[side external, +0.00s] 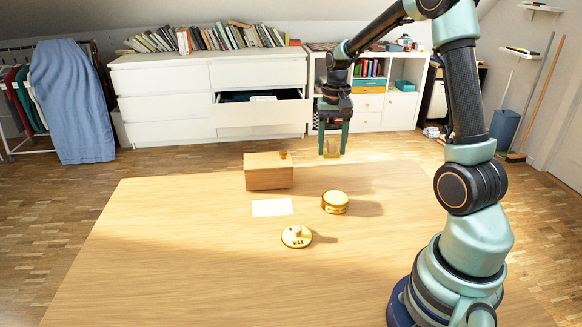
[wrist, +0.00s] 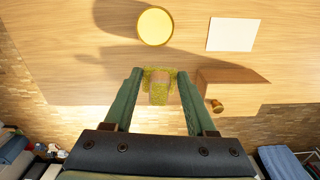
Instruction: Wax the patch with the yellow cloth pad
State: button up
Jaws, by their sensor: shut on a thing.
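My gripper (side external: 333,148) is shut on the yellow cloth pad (side external: 332,153), holding it in the air past the table's far edge. In the wrist view the pad (wrist: 159,74) sits between the fingertips, with a brown block on it. The white patch (side external: 272,207) lies flat on the table and also shows in the wrist view (wrist: 233,34). A round yellow-topped tin (side external: 335,203) stands to its right, seen from above in the wrist view (wrist: 155,26). A round lid marked WAX (side external: 296,238), with a knob, lies in front of the tin.
A wooden box (side external: 268,173) with a small knob (wrist: 216,106) stands behind the patch, left of my gripper. The wooden table (side external: 170,260) is clear at the left and front. A white dresser (side external: 160,94) with an open drawer stands well behind.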

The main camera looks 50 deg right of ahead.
send_near(336, 200)
jog(key=shift+f, duration=2.6)
jog(key=shift+f, duration=0.6)
dwell(0.4)
notch_tip(336, 200, up, 7)
dwell(0.9)
jog(key=shift+r, duration=0.1)
dwell(0.3)
